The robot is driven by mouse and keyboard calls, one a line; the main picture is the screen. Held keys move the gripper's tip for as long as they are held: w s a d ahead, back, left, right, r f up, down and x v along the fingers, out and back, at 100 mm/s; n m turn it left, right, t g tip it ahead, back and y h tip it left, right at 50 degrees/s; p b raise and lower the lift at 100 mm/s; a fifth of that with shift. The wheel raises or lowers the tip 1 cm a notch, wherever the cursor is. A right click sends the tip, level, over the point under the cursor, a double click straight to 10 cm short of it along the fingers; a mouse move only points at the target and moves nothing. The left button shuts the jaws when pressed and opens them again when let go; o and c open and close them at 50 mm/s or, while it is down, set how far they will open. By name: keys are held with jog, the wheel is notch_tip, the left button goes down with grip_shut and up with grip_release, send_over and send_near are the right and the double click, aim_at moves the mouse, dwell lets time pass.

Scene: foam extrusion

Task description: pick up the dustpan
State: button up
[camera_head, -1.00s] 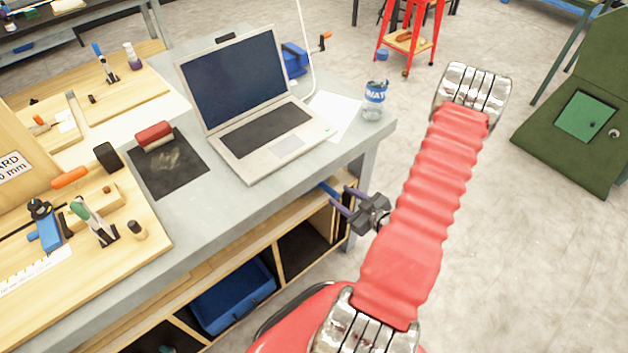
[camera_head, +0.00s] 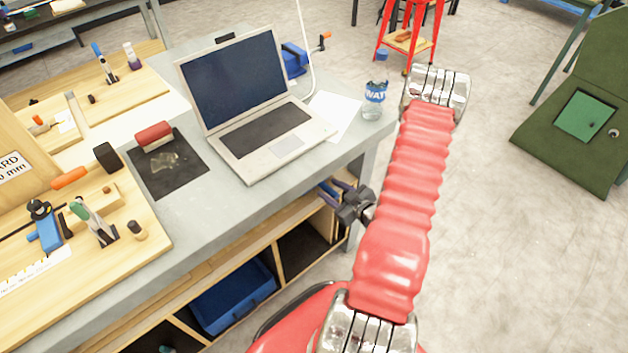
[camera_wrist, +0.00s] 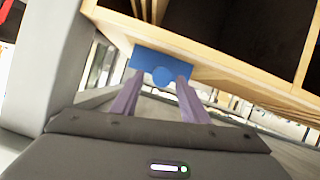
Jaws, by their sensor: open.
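A blue object (camera_wrist: 163,62), which looks like the dustpan, shows in the wrist view as a flat plate with a rounded part, just beyond my fingertips. It lies against the wooden shelf edge. In the head view only a small blue piece (camera_head: 329,190) shows at the right end of the shelf under the bench, partly hidden by my gripper. My gripper (camera_head: 329,193) is open, with its two purple fingers pointing at the shelf. In the wrist view my gripper (camera_wrist: 158,84) has its fingertips spread just before the blue object; I cannot tell whether they touch it.
The grey workbench (camera_head: 215,215) stands above the wooden shelf (camera_head: 285,235), close to my gripper. A blue bin (camera_head: 235,295) sits in a shelf compartment.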

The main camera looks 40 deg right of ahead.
jog(key=shift+x, duration=1.95)
jog(key=shift+c, duration=0.3)
grip_shut()
